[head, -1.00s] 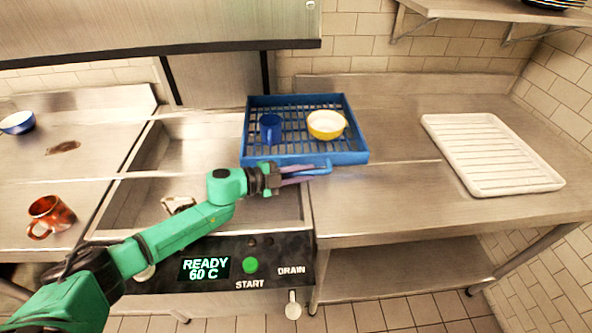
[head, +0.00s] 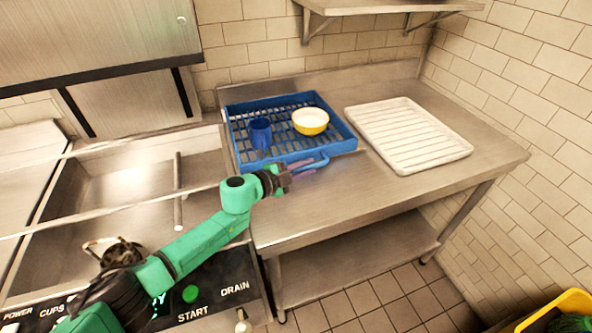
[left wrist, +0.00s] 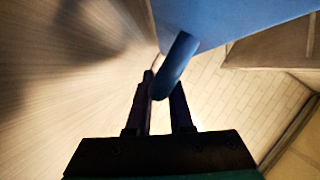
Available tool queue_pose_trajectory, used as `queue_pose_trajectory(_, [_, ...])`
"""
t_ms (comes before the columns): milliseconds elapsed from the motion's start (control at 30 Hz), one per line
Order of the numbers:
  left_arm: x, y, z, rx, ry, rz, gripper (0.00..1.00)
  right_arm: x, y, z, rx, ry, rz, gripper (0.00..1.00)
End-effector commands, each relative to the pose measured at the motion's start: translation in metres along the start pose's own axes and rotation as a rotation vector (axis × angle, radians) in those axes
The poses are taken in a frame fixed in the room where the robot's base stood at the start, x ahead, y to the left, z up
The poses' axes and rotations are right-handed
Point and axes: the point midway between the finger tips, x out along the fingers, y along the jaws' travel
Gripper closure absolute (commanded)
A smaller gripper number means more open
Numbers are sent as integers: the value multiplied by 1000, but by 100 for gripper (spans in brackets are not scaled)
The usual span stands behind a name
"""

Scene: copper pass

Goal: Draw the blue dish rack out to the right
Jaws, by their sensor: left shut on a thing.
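The blue dish rack (head: 243,151) lies flat on the steel counter right of the washer basin, its left side near the basin's edge. It holds a blue mug (head: 260,132) and a yellow bowl, white inside (head: 310,121). Its blue handle (head: 318,161) sticks out at the front right. My left gripper (head: 293,170) is at the front of the rack, shut on this handle. In the left wrist view the handle (left wrist: 177,62) passes between the dark fingers (left wrist: 160,88), under the blue rack wall (left wrist: 230,22). My right gripper is out of view.
A white ribbed tray (head: 410,138) lies on the counter just right of the rack, with a narrow gap between. The open basin (head: 130,190) is at left. A shelf (head: 390,5) hangs above the back. A yellow crate (head: 575,303) stands at bottom right.

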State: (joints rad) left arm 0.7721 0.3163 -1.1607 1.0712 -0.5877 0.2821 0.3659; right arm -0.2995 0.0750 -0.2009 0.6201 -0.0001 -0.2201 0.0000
Motion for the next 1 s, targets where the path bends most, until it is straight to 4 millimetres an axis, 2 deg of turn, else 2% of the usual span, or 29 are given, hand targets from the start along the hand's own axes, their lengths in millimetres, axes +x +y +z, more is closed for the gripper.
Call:
queue_pose_trajectory(367, [2,1,-2,-3,1,1,100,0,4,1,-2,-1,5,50])
queue_pose_trajectory(400, [2,1,-2,-3,1,1,73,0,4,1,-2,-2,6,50])
queue_pose_trajectory(467, [2,1,-2,-2,2,0,50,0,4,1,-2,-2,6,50])
queue_pose_trajectory(833, [-1,0,-1,-1,0,0,50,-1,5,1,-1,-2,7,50])
queue_pose_trajectory(1000, [-22,0,-1,-1,0,1,50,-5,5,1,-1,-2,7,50])
